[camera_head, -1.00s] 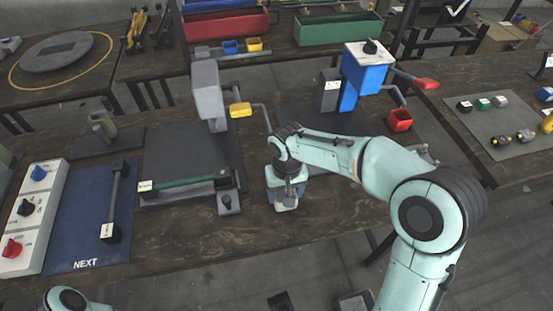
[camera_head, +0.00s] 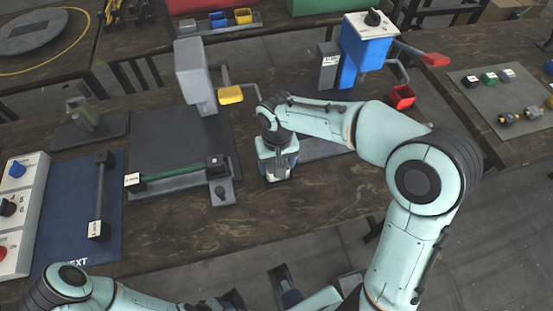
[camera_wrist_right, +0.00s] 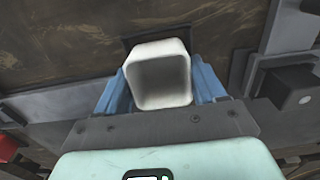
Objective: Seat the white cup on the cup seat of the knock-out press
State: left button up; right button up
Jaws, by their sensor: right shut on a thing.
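The white cup (camera_wrist_right: 160,75) is held between the blue fingers of my right gripper (camera_wrist_right: 160,85), its open mouth toward the wrist camera. In the head view my right gripper (camera_head: 278,172) is over the wooden bench, between a grey press (camera_head: 195,75) with a yellow handle and a blue press (camera_head: 362,50) with a red handle. The cup is mostly hidden there. The labels are too small to read, so I cannot tell which press is the knock-out press, and I cannot make out its cup seat.
A green bar fixture (camera_head: 172,178) with a dark end block lies left of my right gripper. A red bin (camera_head: 401,97) stands by the blue press. A blue mat (camera_head: 75,235) and a white panel with knobs (camera_head: 18,215) are at the left. Bare bench lies before the fixture.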

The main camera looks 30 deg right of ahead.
jog(key=shift+w+f, duration=0.15)
jog(key=shift+f, duration=0.05)
jog(key=o, duration=1.1)
jog(key=shift+w, duration=0.1)
jog(key=shift+c, duration=0.2)
jog(key=shift+o, duration=0.8)
jog(key=shift+f+b, duration=0.1)
jog(key=shift+b, duration=0.2)
notch_tip(320, 180, up, 14)
jog(key=p, duration=0.2)
jog(key=shift+s+f+p, duration=0.2)
jog(key=shift+s+p, duration=0.2)
